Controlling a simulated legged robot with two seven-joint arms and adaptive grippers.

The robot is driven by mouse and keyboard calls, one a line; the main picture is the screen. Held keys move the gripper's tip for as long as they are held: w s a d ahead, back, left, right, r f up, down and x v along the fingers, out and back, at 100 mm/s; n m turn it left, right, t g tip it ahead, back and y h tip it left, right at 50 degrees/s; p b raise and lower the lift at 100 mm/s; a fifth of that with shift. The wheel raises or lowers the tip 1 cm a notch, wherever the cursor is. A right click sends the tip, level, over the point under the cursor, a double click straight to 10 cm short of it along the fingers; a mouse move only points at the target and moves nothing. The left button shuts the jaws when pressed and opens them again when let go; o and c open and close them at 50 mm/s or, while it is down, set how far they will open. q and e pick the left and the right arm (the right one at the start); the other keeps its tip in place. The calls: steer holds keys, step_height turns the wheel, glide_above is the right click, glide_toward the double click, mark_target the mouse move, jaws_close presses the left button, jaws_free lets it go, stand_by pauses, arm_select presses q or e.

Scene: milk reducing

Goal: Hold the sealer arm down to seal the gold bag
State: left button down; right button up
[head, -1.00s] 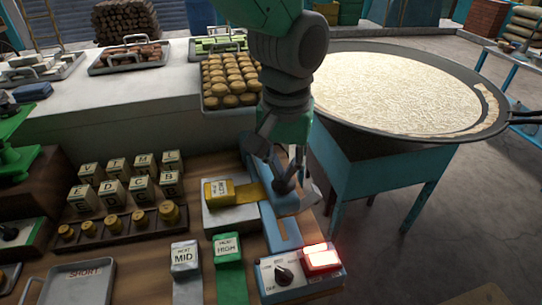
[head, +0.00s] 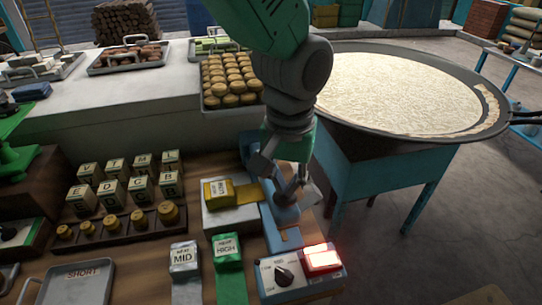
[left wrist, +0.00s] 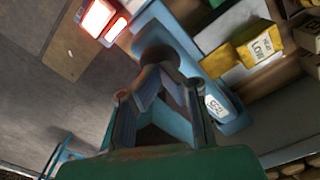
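The gold bag (head: 218,190), labelled LOW, lies on a pale block, its flat end reaching right to the sealer. The blue sealer (head: 283,238) stands just right of it, its arm partly hidden by my gripper. My left gripper (head: 288,192) points down over the sealer arm. In the left wrist view its fingers (left wrist: 160,78) converge to a closed point at a dark round knob (left wrist: 155,52) on the arm; whether they grip it or only touch it is unclear. The gold bag also shows there (left wrist: 262,45). My right gripper is not in view.
A control box (head: 298,272) with a dial and a glowing red light sits in front of the sealer. Green HIGH (head: 228,250) and grey MID (head: 185,258) bags lie to the left. A large round pan (head: 410,95) stands behind right.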

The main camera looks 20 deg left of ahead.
arm_select(q)
steer(key=shift+s+d+f, duration=0.15)
steer(key=shift+s+f, duration=0.05)
steer(key=shift+f, duration=0.4)
steer(key=shift+s+d+f+b, duration=0.15)
steer(key=shift+f+b, duration=0.25)
steer(key=shift+f, duration=0.5)
steer(key=shift+s+d+f+b, duration=0.1)
steer(key=shift+s+f+b, duration=0.2)
steer(key=shift+f, duration=0.6)
steer(key=shift+w, duration=0.1)
steer(key=shift+p, duration=0.35)
stand_by(1.8)
step_height(320, 180, up, 9)
steer(key=p, duration=0.9)
steer(key=shift+r, duration=0.65)
step_height(320, 180, up, 5)
glide_above(287, 208)
steer(key=shift+w+f, duration=0.15)
steer(key=shift+w, duration=0.05)
